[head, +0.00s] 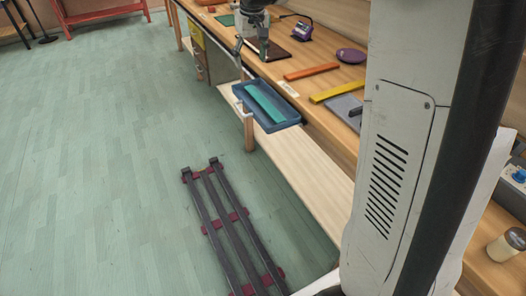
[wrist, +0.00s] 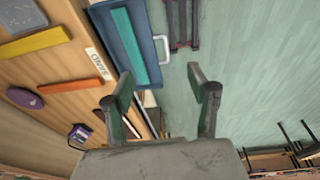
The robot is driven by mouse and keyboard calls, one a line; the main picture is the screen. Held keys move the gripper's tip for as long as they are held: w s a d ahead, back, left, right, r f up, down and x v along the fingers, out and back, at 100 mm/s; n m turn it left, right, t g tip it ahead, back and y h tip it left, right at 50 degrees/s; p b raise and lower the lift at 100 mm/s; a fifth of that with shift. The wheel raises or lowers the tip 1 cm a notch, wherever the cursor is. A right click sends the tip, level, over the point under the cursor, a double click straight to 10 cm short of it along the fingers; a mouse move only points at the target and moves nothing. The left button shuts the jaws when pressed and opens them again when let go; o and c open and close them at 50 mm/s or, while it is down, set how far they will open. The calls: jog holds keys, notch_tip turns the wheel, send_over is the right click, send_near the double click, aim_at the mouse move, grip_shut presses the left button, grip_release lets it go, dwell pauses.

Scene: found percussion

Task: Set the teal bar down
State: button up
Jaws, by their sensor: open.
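The teal bar (head: 264,103) lies in a blue tray (head: 289,117) at the bench's front edge. In the wrist view the teal bar (wrist: 130,47) lies lengthwise in the tray (wrist: 148,32), beyond my fingertips. My gripper (head: 251,45) is open with its fingers spread over the bench edge, behind the tray in the head view. In the wrist view my gripper (wrist: 165,88) holds nothing between its fingers, and the bar is apart from them.
An orange bar (head: 311,72), a yellow bar (head: 337,91), a purple disc (head: 350,56) and a purple device (head: 302,31) lie on the wooden bench. A brown board (head: 276,51) is beside my gripper. Dark rails (head: 223,213) lie on the open green floor.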

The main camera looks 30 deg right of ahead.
jog(key=s+a+r+t, duration=0.1)
jog(key=s+a, duration=0.3)
jog(key=s, duration=0.5)
jog(key=s+a+r+t, duration=0.15)
jog(key=s+a, duration=0.25)
jog(key=s, duration=0.4)
jog(key=s+a+f+t, duration=0.1)
jog(key=s+a+f, duration=0.1)
jog(key=s, duration=0.6)
jog(key=s+a+f+t, duration=0.1)
jog(key=s+a+f, duration=0.1)
jog(key=s+f, duration=0.3)
jog(key=s, duration=0.3)
jog(key=shift+a+f, duration=0.15)
jog(key=shift+a, duration=0.25)
